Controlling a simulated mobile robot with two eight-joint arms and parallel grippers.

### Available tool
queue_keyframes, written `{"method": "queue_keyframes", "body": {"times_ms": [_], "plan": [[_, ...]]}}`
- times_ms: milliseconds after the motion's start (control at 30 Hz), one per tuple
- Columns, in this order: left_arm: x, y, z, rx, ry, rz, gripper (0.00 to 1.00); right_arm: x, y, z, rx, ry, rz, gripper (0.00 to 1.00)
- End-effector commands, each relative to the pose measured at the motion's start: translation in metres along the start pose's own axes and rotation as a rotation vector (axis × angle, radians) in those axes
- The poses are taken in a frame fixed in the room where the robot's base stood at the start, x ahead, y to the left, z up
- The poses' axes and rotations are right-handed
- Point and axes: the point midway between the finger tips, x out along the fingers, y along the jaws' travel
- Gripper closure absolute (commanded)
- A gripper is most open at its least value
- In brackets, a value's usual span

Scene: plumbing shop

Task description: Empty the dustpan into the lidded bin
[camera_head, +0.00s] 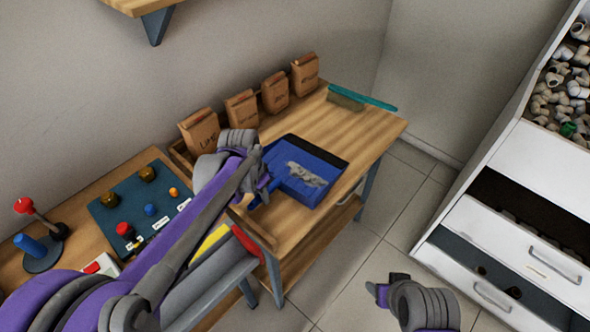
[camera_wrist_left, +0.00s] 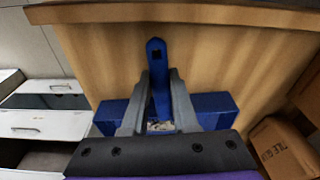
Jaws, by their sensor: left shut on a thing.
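The blue dustpan (camera_head: 325,183) with a dark front edge is over the wooden bench top, with a heap of grey debris (camera_head: 306,174) in it. I cannot tell if it touches the bench. My left gripper (camera_head: 264,188) is shut on the dustpan's handle. In the left wrist view the two fingers (camera_wrist_left: 158,105) clasp the blue handle (camera_wrist_left: 157,62) from both sides, and the pan shows behind them. My right gripper (camera_head: 376,291) is low in the head view, away from the bench; its jaws are unclear. I make out no lidded bin.
Several brown paper bags (camera_head: 241,110) line the bench's back edge. A teal-backed brush (camera_head: 362,97) lies at the far corner. A control panel (camera_head: 140,212) with knobs is at left. A white drawer cabinet (camera_head: 510,240) stands right, with open tiled floor (camera_head: 345,262) between.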

Motion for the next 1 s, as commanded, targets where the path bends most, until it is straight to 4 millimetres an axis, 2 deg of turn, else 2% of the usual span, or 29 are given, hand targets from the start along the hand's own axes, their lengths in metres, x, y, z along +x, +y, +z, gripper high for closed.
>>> {"method": "queue_keyframes", "body": {"times_ms": [667,767,1000], "plan": [[-0.003,0.0,0.0,0.0,0.0,0.0,1.0,-0.002,0.0,-0.001,0.0,0.001,0.0,0.38],[-0.012,0.0,-0.002,0.0,0.001,0.0,1.0,-0.008,0.0,-0.005,0.0,0.003,0.0,0.38],[-0.048,0.0,-0.008,0.0,0.002,-0.001,1.0,-0.031,0.0,-0.02,0.0,0.013,0.0,0.38]]}}
